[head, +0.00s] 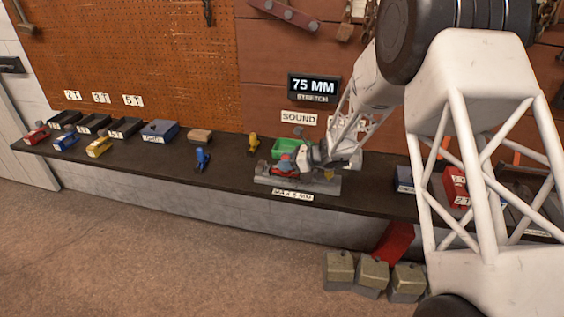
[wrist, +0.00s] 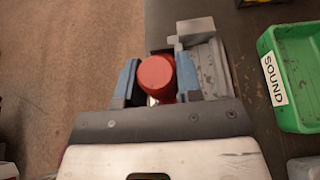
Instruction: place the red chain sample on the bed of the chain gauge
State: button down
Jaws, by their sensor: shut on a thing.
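The red chain sample (wrist: 154,74) is between the two blue fingers of my gripper (wrist: 156,80) in the wrist view, gripped with its rounded red end showing. In the head view the red sample (head: 283,168) is small and partly covered by my gripper (head: 287,163). The chain gauge (head: 265,181) is a long grey base at the bench's front edge, with a label on its front. Part of the gauge (wrist: 206,58) also shows in the wrist view, beside the right finger. The sample is low at the gauge; I cannot tell whether it touches the bed.
A green tray (head: 282,146) stands behind the gauge; its SOUND label (wrist: 273,78) shows in the wrist view. A yellow piece (head: 252,143) and a blue piece (head: 202,158) stand to the left. A display (head: 314,87) reads 75 MM STRETCH. Grey weights (head: 372,274) stand below the bench.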

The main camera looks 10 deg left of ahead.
jog(key=w+a, duration=0.2)
jog(key=w, duration=0.3)
jog(key=shift+w+a+f, duration=0.25)
jog(key=shift+a, duration=0.05)
jog(key=shift+f, duration=1.75)
jog(key=shift+f, duration=0.1)
jog(key=c, duration=0.8)
grip_release()
jog(key=shift+v, duration=0.8)
jog(key=v, duration=1)
jog(key=shift+d, duration=0.2)
